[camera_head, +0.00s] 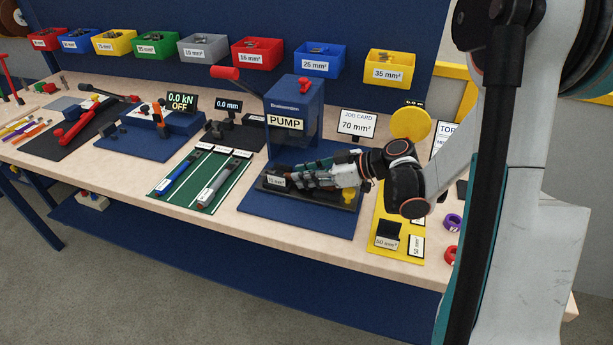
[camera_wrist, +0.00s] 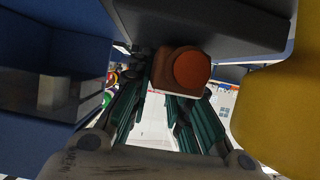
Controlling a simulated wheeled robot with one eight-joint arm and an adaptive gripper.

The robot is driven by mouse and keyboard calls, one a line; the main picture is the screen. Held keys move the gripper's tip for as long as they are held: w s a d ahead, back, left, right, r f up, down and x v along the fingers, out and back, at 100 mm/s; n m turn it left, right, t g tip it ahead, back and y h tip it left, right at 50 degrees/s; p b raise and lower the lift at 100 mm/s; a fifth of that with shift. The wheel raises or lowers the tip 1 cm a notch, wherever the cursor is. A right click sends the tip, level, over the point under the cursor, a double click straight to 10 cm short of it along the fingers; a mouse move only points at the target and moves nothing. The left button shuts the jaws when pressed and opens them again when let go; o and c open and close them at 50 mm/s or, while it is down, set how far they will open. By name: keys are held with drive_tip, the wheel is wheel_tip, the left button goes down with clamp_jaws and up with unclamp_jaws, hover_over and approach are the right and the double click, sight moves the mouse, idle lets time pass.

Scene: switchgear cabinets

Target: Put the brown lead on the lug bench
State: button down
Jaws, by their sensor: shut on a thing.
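My gripper (camera_head: 296,180) is low over the black die bed (camera_head: 335,213) of the blue pump press, fingers pointing left. In the wrist view, its teal fingers (camera_wrist: 168,100) are shut on a brown piece with a round orange-brown end, which looks like the brown lead (camera_wrist: 190,70). The brown lead is mostly hidden by the fingers in the head view. A dark block overhangs it closely in the wrist view; contact cannot be told. The lug bench (camera_head: 130,230) is the long wooden-topped bench under the press, mats and tools.
A green mat (camera_head: 185,206) left of the press holds a blue bar (camera_head: 178,176) and a grey bar (camera_head: 214,186). The pump housing (camera_head: 292,110) stands behind my gripper. A yellow plate (camera_head: 398,253) with gauge blocks lies right. Coloured lug bins (camera_head: 257,53) hang behind.

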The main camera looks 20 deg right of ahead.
drive_tip(key=shift+f, duration=0.15)
drive_tip(key=c, duration=1.5)
unclamp_jaws()
